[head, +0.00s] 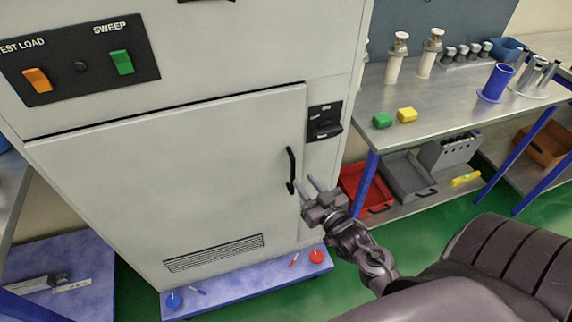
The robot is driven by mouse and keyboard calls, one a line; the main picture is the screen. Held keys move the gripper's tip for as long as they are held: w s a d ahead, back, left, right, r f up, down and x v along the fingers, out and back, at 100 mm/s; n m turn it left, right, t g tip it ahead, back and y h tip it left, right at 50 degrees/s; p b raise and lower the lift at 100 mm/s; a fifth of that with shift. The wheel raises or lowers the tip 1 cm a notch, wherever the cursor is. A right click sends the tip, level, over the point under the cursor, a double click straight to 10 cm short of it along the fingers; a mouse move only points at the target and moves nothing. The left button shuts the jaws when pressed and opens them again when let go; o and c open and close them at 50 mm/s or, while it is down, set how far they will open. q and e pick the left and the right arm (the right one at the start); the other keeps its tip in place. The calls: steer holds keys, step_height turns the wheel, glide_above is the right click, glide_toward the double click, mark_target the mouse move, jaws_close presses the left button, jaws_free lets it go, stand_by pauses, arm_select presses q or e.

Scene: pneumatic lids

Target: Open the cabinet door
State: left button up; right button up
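The cabinet door (190,180) is a large light grey panel with a vent grille near its bottom. It looks shut in its frame. A black bar handle (291,170) stands upright near its right edge. My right gripper (311,183) is just right of the handle's lower end, with its two fingers pointing toward the cabinet. The fingers are apart and nothing shows between them. I cannot tell whether a finger touches the handle. A black latch panel (325,121) with a knob is on the frame right of the door. My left gripper is not in view.
The cabinet stands on a blue base (250,290) with small items.

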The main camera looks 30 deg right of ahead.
mark_target(294, 168)
steer(key=w, duration=0.2)
steer(key=w+p, duration=0.1)
steer(key=w, duration=0.4)
steer(key=shift+w+d, duration=0.2)
steer(key=shift+d, duration=0.05)
jaws_close()
